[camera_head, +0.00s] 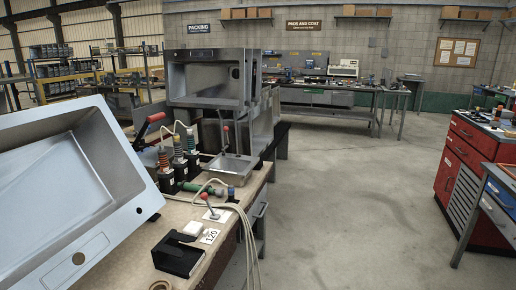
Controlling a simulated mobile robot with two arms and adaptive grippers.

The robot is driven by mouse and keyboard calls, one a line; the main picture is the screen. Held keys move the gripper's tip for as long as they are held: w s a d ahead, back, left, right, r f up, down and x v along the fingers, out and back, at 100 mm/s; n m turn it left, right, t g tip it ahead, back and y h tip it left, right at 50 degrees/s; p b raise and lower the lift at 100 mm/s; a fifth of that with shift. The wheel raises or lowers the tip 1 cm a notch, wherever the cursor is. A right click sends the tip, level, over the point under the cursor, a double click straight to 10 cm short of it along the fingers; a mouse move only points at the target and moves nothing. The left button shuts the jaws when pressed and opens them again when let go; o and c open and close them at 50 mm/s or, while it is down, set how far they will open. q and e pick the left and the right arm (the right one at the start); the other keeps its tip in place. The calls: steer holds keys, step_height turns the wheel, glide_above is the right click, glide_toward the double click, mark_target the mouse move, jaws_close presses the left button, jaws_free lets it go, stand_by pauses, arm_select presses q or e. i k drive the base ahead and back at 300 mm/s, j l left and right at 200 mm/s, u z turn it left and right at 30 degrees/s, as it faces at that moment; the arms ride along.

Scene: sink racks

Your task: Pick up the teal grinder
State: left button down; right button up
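A slim teal-green tool (190,186), which looks like the grinder, lies on the near workbench (140,241). It is in front of a row of dark upright holders (180,166) and beside a shallow metal tray (231,168). A small blue piece (231,191) shows to its right; I cannot tell whether it belongs to the tool. Part of the tool is hidden by clutter. Neither of my grippers is in view.
A large steel sink (75,180) fills the left foreground. A black block (178,256) and pale hoses (248,235) are near the bench's front edge. Another sink (207,78) stands behind. A red cabinet (462,160) is at right; the floor between is clear.

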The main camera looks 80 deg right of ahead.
mark_target(192, 153)
steer(key=z, duration=2.05)
steer(key=i+l, duration=0.6)
steer(key=i+l+z, duration=0.15)
steer(key=i+l, duration=0.45)
steer(key=i, duration=0.2)
